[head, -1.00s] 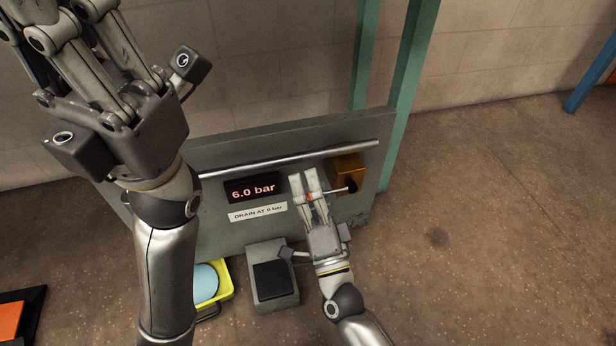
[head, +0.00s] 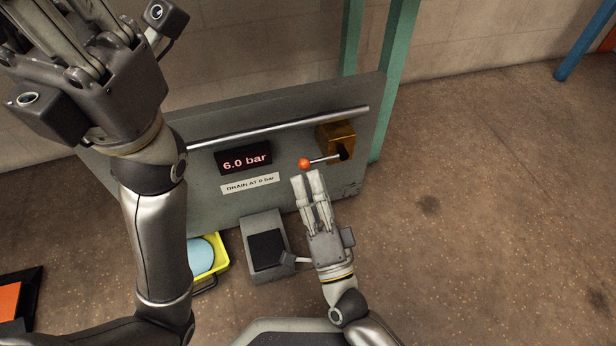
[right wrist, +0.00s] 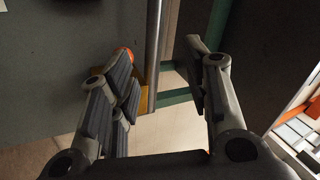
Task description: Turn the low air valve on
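The air valve is a brass-orange box (head: 335,138) at the right end of a grey panel (head: 200,205). Its lever (head: 325,159) runs left from a black pivot and ends in an orange knob (head: 304,163). The knob also shows in the right wrist view (right wrist: 124,54), partly hidden behind a finger. My right gripper (head: 307,175) is just below the knob, empty; the right wrist view shows its fingers (right wrist: 162,75) spread apart. My left gripper (head: 75,75) is raised at the upper left, its fingertips cut off by the frame.
A display (head: 243,159) reads 6.0 bar, above a label (head: 250,184) "DRAIN AT 0 bar". A metal rail (head: 280,128) crosses the panel above the lever. A grey block with a dark top (head: 266,250) and a yellow tray (head: 219,265) stand below. Floor at right is clear.

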